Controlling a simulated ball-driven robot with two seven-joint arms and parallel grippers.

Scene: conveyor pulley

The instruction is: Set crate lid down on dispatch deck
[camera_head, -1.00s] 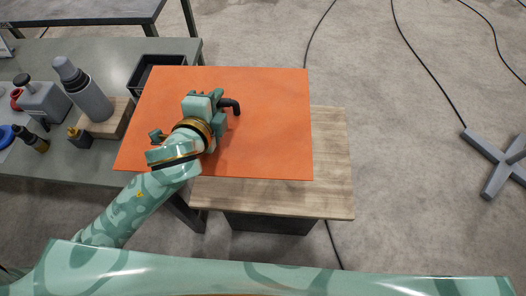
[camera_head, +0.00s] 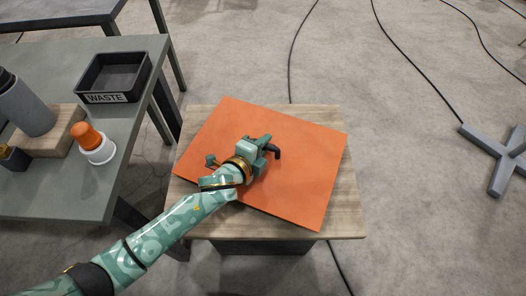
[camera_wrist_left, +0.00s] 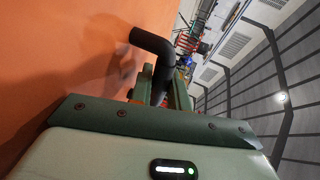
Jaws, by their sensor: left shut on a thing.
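The crate lid (camera_head: 300,185) is a flat orange panel with a black bent handle (camera_head: 277,153). In the head view it is over the wooden top of the dispatch deck (camera_head: 347,222), turned at an angle to it. I cannot tell whether the lid touches the deck. My left gripper (camera_head: 268,150) is shut on the lid's handle, near the panel's middle. In the left wrist view the handle (camera_wrist_left: 155,45) rises from between the fingers, with the orange panel (camera_wrist_left: 60,60) to the left. My right gripper is not in view.
A grey-green table (camera_head: 70,190) stands at the left. On it are a black WASTE tray (camera_head: 113,98), an orange-and-white bottle (camera_head: 93,145), a grey bottle (camera_head: 25,107) and a wooden block (camera_head: 50,135). Cables (camera_head: 292,60) and a grey cross-shaped foot (camera_head: 500,160) lie on the floor at the right.

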